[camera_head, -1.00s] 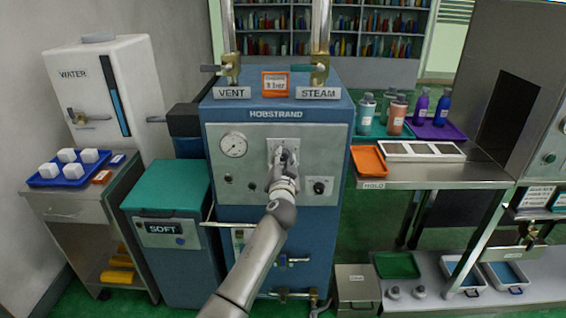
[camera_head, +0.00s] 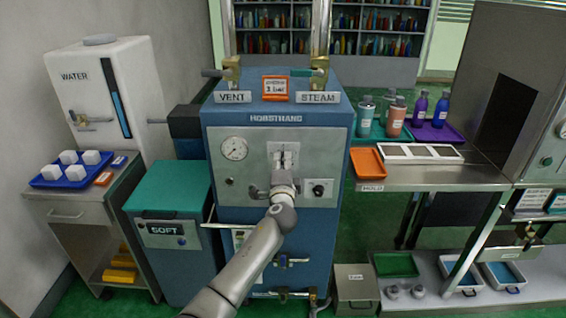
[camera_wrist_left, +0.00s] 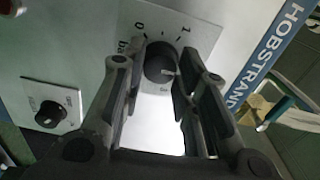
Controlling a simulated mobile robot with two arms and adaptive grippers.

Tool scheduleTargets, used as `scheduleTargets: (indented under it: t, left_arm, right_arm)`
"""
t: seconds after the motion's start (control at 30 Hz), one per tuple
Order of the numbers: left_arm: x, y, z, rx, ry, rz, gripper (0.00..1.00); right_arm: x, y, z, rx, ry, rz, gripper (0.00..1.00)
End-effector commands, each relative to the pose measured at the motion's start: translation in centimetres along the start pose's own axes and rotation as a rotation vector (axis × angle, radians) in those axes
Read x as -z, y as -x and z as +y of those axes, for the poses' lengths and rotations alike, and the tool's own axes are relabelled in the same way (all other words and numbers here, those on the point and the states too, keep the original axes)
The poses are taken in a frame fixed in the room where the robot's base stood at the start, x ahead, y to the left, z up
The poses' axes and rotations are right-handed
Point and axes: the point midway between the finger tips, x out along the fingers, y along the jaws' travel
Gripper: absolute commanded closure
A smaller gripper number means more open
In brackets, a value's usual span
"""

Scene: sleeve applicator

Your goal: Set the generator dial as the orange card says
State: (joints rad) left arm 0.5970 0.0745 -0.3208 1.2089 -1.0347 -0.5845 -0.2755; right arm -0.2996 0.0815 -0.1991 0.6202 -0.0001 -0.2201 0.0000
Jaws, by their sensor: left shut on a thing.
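The generator, a blue cabinet marked HOBSTRAND (camera_head: 275,118), stands in the middle of the head view. My left gripper (camera_head: 285,158) is at the pale dial plate on its front panel and mostly covers the dial there. In the left wrist view the gripper (camera_wrist_left: 162,60) is shut on the dial (camera_wrist_left: 158,66), a dark round knob, with one finger on each side. My right gripper is out of view.
A round gauge (camera_head: 234,147) is left of the dial and a second black knob (camera_head: 319,189) is to its right. VENT (camera_head: 232,97) and STEAM (camera_head: 317,97) valves stand on top. A metal table (camera_head: 440,180) with trays and bottles is on the right.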

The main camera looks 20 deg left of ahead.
Motion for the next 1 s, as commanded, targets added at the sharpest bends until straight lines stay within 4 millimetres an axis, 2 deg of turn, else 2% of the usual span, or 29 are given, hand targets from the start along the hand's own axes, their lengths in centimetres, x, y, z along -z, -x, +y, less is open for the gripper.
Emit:
scheduleTargets:
  t: [1.0]
  left_arm:
    - [0.0,0.1,0.0,-0.004,-0.955,0.002,0.95]
  right_arm:
    - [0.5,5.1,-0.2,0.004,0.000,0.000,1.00]
